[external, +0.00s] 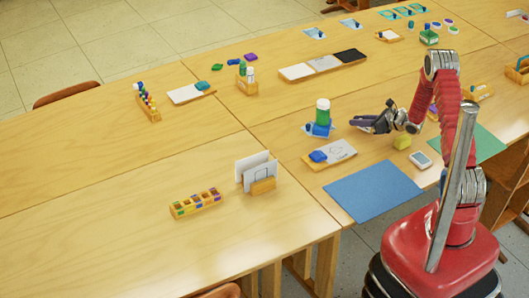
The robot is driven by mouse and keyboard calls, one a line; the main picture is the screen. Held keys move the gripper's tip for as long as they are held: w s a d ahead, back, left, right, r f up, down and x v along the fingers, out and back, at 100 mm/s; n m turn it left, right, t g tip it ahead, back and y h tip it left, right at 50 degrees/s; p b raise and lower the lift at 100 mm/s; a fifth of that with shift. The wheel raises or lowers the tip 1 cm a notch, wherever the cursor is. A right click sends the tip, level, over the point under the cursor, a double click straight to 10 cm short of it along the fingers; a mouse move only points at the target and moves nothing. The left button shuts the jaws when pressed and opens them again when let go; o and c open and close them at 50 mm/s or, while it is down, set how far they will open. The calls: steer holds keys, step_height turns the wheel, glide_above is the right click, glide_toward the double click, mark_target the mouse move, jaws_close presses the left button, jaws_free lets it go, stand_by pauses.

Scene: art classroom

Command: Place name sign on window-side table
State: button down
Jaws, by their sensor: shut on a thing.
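My gripper (358,122) is above the right-hand table (290,140), just right of a green bottle with a white cap (322,108). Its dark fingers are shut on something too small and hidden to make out. A wooden stand with upright white cards (258,172) is on the front left table (130,215), left of my gripper and well apart from it. I cannot read any name on the cards or tell whether they are the name sign. No window is in view, so I cannot tell which table is on the window side.
A blue mat (372,191), white board with a blue piece (330,155), yellow block (402,142) and small pale device (421,160) lie near my arm. A wooden paint holder (196,203) is on the front left table. A long tray (323,66) lies farther back.

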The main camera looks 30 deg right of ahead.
steer(key=shift+f, duration=0.45)
steer(key=c, duration=1.5)
jaws_free()
steer(key=shift+c, duration=0.2)
steer(key=shift+s+d, duration=0.1)
steer(key=v, duration=1.3)
steer(key=shift+s+d, duration=0.1)
steer(key=shift+s, duration=0.15)
